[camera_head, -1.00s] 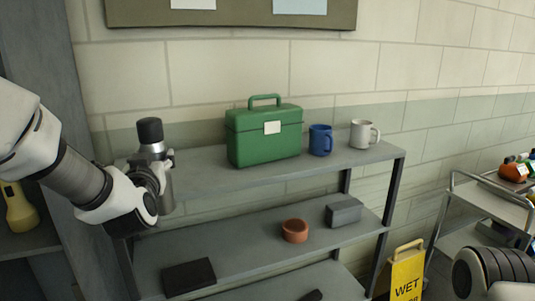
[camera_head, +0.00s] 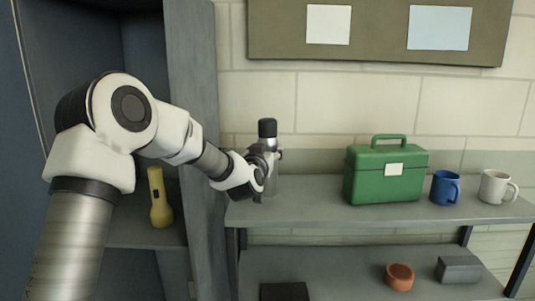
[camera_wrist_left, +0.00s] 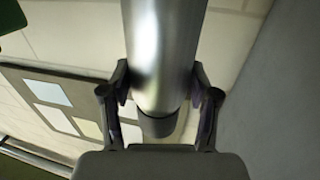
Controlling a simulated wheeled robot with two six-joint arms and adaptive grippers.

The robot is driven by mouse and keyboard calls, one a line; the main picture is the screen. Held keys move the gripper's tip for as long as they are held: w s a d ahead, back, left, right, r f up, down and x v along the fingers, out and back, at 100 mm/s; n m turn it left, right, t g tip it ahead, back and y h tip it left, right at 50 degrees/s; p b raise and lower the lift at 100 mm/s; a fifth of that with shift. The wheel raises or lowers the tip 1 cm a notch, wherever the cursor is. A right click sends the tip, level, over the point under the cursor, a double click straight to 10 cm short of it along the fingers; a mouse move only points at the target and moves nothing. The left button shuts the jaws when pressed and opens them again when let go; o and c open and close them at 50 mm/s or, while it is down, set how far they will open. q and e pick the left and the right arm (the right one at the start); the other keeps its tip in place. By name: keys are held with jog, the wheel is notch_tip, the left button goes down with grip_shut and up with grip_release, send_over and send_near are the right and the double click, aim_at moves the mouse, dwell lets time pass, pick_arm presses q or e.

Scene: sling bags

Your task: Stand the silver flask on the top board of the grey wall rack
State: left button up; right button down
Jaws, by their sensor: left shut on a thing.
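The silver flask (camera_head: 272,183) with a black cap is upright at the left end of the top board of the grey wall rack (camera_head: 310,211). My left gripper (camera_head: 262,172) is shut on the flask and partly hides it. In the left wrist view the flask's silver body (camera_wrist_left: 162,55) lies between the two fingers of the left gripper (camera_wrist_left: 160,100). The base of the flask seems to be at or just above the board; I cannot tell if it touches. My right gripper is not in view.
A green box (camera_head: 385,175), a blue mug (camera_head: 445,187) and a white mug (camera_head: 494,187) stand further right on the top board. An orange bowl (camera_head: 399,276) and grey box (camera_head: 459,269) are below. A grey cabinet with a yellow flashlight (camera_head: 160,199) stands left.

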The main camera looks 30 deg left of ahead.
pick_arm(q)
jog(key=shift+w+f+p, duration=0.1)
jog(key=shift+f+p, duration=0.55)
jog(key=shift+f, duration=1.25)
jog(key=o, duration=1.6)
jog(key=shift+c, duration=0.2)
jog(key=shift+r, duration=0.15)
